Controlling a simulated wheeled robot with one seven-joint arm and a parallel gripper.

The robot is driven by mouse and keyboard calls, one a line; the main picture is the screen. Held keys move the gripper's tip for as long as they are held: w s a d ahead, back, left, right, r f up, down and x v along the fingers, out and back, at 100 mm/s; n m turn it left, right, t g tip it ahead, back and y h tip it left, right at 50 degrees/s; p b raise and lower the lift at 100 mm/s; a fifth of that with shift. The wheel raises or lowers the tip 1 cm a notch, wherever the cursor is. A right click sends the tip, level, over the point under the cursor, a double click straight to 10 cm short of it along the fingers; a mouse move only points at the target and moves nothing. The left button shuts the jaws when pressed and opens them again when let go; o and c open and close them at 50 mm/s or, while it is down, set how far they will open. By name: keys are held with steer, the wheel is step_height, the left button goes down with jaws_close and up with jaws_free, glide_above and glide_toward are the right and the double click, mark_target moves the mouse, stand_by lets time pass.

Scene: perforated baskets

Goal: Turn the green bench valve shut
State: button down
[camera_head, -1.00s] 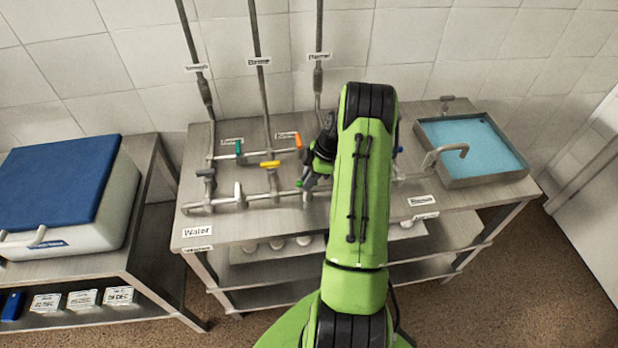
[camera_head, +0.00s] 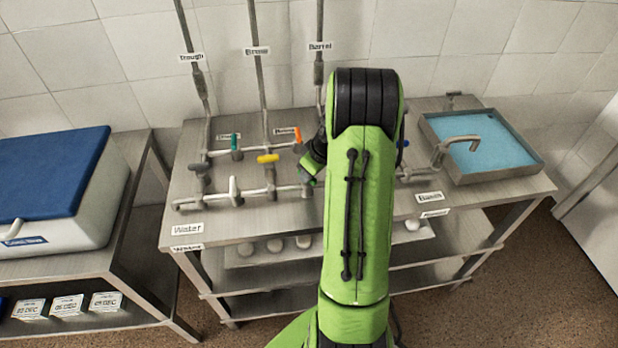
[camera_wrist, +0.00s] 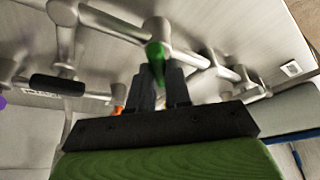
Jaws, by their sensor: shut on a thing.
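The green valve handle (camera_wrist: 155,58) sits on a metal pipe fitting in the wrist view. My gripper (camera_wrist: 162,80) is shut on it, with a dark finger on each side of the handle. The handle's lower part is hidden between the fingers. In the head view my green arm covers most of the gripper and the valve, so the handle's angle to the pipe is hard to tell there.
Pipework on the steel bench (camera_head: 200,225) carries a teal handle (camera_head: 235,142), an orange one (camera_head: 297,136), a yellow one (camera_head: 268,158) and a white one (camera_head: 233,187). A blue sink basin (camera_head: 480,142) is at the right. A blue-lidded cooler (camera_head: 50,170) stands left.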

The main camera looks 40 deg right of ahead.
steer(key=m+h+b, duration=0.1)
steer(key=m, duration=0.1)
steer(key=m+b, duration=0.1)
steer(key=m, duration=0.1)
steer(key=shift+w+a+h, duration=0.1)
steer(key=shift+a+h, duration=0.05)
steer(key=shift+h, duration=0.25)
steer(key=shift+m+g+h+b, duration=0.4)
steer(key=shift+m+h+b, duration=0.35)
steer(key=shift+m, duration=1.35)
steer(key=c, duration=1.1)
jaws_free()
steer(key=shift+o, duration=0.2)
steer(key=p+v, duration=0.2)
steer(key=v, duration=1.3)
steer(key=shift+r, duration=0.4)
steer(key=shift+a, duration=0.2)
